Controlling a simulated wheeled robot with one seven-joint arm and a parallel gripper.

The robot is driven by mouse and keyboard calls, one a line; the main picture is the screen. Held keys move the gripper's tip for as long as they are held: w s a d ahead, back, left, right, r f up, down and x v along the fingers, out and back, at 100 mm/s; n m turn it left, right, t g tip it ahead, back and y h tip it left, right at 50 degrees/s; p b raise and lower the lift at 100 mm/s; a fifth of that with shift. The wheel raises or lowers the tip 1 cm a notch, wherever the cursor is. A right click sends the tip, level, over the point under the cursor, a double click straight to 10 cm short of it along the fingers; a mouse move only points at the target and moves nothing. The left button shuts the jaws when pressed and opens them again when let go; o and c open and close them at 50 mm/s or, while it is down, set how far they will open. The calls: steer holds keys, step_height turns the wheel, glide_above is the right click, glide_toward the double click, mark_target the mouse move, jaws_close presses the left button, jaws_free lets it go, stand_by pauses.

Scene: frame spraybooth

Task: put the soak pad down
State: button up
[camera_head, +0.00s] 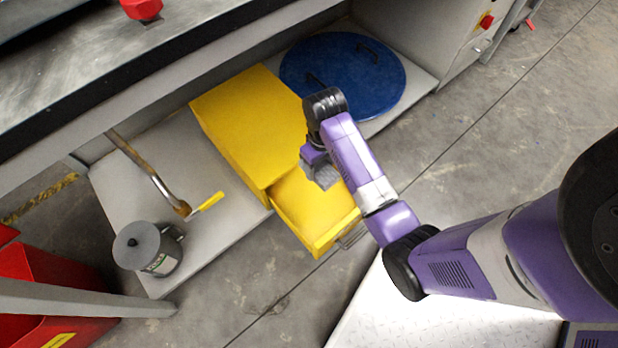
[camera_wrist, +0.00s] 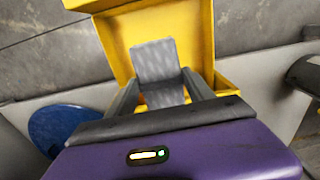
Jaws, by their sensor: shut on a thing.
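My gripper (camera_head: 318,168) points down over the open yellow drawer (camera_head: 318,239), which sticks out from the yellow cabinet (camera_head: 250,118). In the wrist view my gripper (camera_wrist: 160,88) is shut on the soak pad (camera_wrist: 154,60), a grey, patterned flat piece held between the two fingers. The pad also shows in the head view (camera_head: 326,179), below the gripper. Yellow drawer walls (camera_wrist: 196,22) surround the pad in the wrist view. I cannot tell whether the pad touches the drawer floor.
A blue round lid (camera_head: 345,72) with handles lies right of the cabinet on the grey shelf. At left stand a grey can (camera_head: 160,262) and a yellow-tipped brush or tool (camera_head: 206,203). A dark-edged bench (camera_head: 110,75) overhangs the shelf. The concrete floor in front is clear.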

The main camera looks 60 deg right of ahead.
steer(key=f+b, duration=1)
steer(key=f, duration=1)
steer(key=shift+w+b, duration=0.2)
steer(key=shift+b, duration=0.1)
steer(key=o, duration=1.3)
steer(key=shift+f, duration=0.1)
